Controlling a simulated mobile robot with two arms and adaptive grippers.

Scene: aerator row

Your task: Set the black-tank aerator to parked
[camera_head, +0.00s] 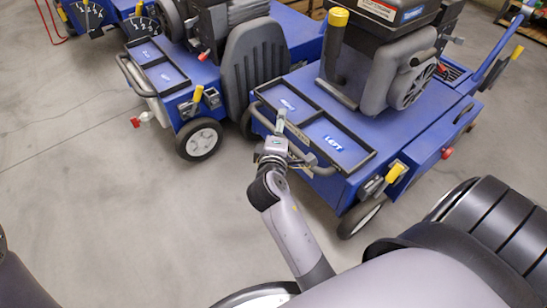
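The nearest blue aerator (420,140) fills the right side, with a black tank-like top (392,12) cut off by the upper edge. It has a yellow lever (396,172) at its front right corner, a yellow-capped post (338,17) and a red knob (447,153). A grey handle bar (318,168) runs along its front. My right gripper (281,120) is at this bar, over the front edge of the deck. I cannot tell whether it touches the bar or how its fingers stand. My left gripper is out of view.
A second blue aerator (178,75) stands to the left, with a yellow lever (197,94) and a numbered black dial (143,27). Another aerator, partly cut off, has a similar dial (88,14). The concrete floor (90,200) at left is clear.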

